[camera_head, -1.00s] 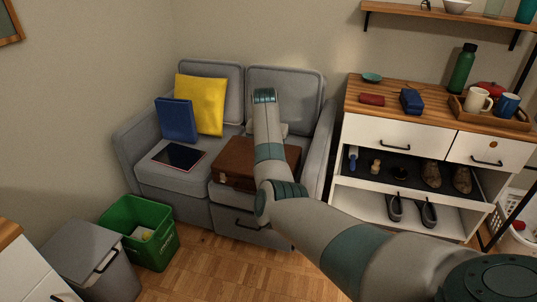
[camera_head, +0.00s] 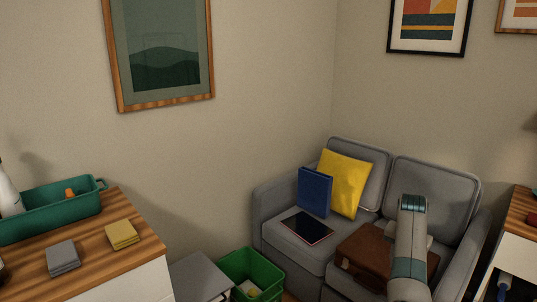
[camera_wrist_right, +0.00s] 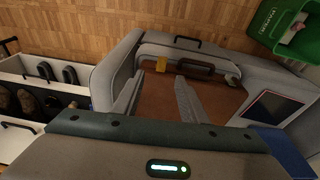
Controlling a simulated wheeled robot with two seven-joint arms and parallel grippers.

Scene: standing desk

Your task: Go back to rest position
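My right arm (camera_head: 409,245) reaches over the grey sofa in the head view, in front of the brown briefcase. In the right wrist view my right gripper (camera_wrist_right: 158,82) has its two fingers apart, with nothing held between them. The brown briefcase (camera_head: 366,252) lies on the sofa seat; it also shows beyond the fingers in the right wrist view (camera_wrist_right: 215,98), with its dark handle and a yellow tag. My left gripper is in neither view.
The grey sofa (camera_head: 275,200) also bears a yellow cushion (camera_head: 345,180), a blue box-like object (camera_head: 314,192) and a dark tablet (camera_head: 307,228). A green bin (camera_head: 270,268) stands left of it. A wooden-topped cabinet (camera_head: 100,262) with a teal tray (camera_head: 50,210) is at left.

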